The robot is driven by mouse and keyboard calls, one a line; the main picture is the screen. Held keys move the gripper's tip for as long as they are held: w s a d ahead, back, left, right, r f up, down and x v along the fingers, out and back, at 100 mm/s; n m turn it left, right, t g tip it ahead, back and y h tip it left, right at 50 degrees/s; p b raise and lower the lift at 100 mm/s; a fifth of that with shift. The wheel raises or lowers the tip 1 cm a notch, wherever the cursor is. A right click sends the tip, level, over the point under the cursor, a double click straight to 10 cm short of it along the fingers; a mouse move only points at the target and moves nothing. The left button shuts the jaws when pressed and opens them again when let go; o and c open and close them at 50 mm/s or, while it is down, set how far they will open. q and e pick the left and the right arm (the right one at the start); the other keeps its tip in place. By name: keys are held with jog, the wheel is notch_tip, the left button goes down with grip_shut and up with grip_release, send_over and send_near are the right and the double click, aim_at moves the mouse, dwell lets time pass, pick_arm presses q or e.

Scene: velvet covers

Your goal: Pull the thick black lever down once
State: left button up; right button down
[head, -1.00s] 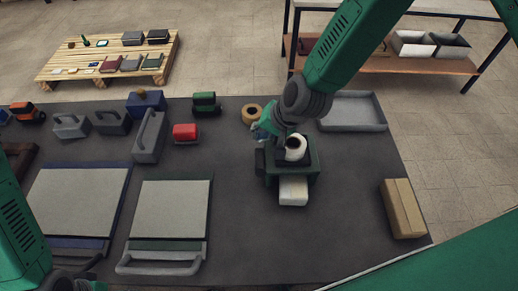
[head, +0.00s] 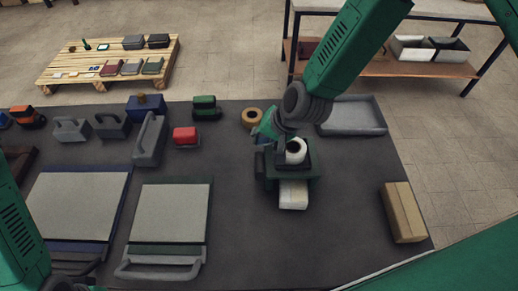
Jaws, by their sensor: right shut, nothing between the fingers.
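A dark green dispenser (head: 307,183) stands on the right half of the dark table. It holds a white roll (head: 296,151), and a white strip (head: 293,195) hangs out of its front. A black part that looks like the thick lever (head: 259,163) shows at the dispenser's left side, partly hidden. My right gripper (head: 262,138) is shut and empty, just behind and above that part. I cannot tell whether it touches it. My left gripper (head: 66,284) is only partly in view at the bottom left corner, and its fingers do not show clearly.
A tan tape roll (head: 252,117) lies close behind the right gripper. A grey tray (head: 352,115) is at the back right and a cardboard box (head: 404,212) at the right edge. Two flat pads with handles, a red block (head: 186,136) and several tools fill the left side.

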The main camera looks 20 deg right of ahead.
jog(key=shift+s+f, duration=0.1)
jog(key=shift+f, duration=0.05)
dwell(0.4)
pick_arm(q)
jog(key=shift+f, duration=0.1)
pick_arm(e)
jog(key=shift+s+f, duration=0.1)
jog(key=shift+f, duration=0.1)
pick_arm(q)
jog(key=shift+a+f+b, duration=0.15)
jog(key=shift+f+b, duration=0.1)
jog(key=shift+b, duration=0.1)
pick_arm(e)
jog(key=shift+s+a+f, duration=0.15)
jog(key=shift+s+f, duration=0.1)
jog(key=shift+f, duration=0.15)
